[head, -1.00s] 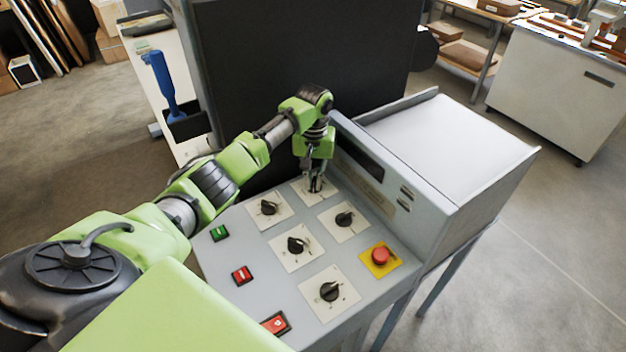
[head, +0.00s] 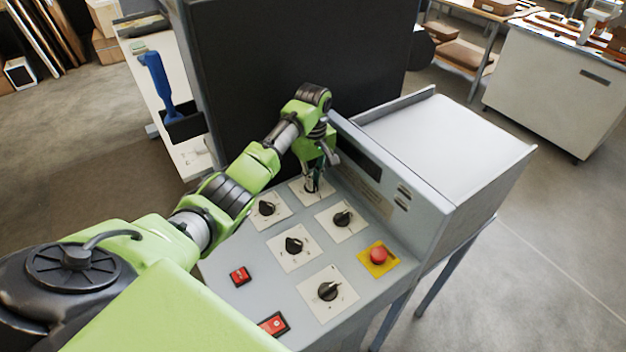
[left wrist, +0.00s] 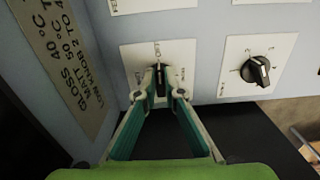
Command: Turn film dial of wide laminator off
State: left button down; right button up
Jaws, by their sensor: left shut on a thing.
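The wide laminator's grey control panel (head: 263,251) carries several black dials on white plates. My left gripper (head: 312,188) is at the far dial, beside the upright display housing. In the left wrist view its two fingertips (left wrist: 160,93) are closed on the sides of that black dial (left wrist: 159,70). The dial's bar stands about upright in that view, in line with the small mark at the top of its plate (left wrist: 132,58). The plate's lettering is too small to read, so I cannot confirm the dial's name. My right gripper is not in view.
Other dials (head: 267,208) (head: 343,218) sit close to the gripped one. A red emergency button (head: 378,255) on a yellow plate and red switches (head: 240,276) are nearer. A dark upright panel (head: 300,60) stands behind my gripper. Open floor lies at right.

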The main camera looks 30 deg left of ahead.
pick_arm(q)
jog(key=shift+w+r, duration=0.1)
jog(key=shift+r, duration=0.05)
dwell(0.3)
jog(key=c, duration=2.2)
grip_release()
jog(key=shift+o, duration=0.3)
notch_tip(320, 180, up, 12)
